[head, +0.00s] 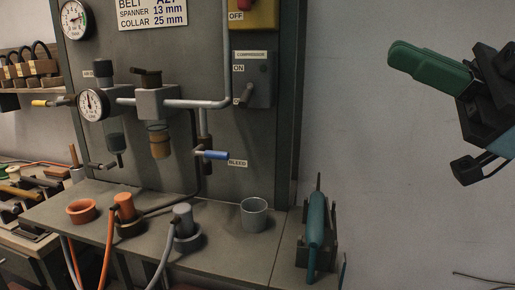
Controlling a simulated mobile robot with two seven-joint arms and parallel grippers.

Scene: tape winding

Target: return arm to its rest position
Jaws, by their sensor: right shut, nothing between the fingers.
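My right gripper (412,60) is at the upper right, in front of the bare grey wall. Its green fingers are together with nothing between them, and they point left toward the panel. It is raised well above the bench and touches nothing. Part of my right arm is cut off by the right picture edge. My left gripper is not in view.
A dark panel (215,140) carries gauges, pipes, a blue-handled bleed valve (216,155) and a compressor switch (252,80). The bench (225,250) holds an orange bowl (81,211), hose fittings, a grey cup (254,214) and a teal tool (316,232) in a rack.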

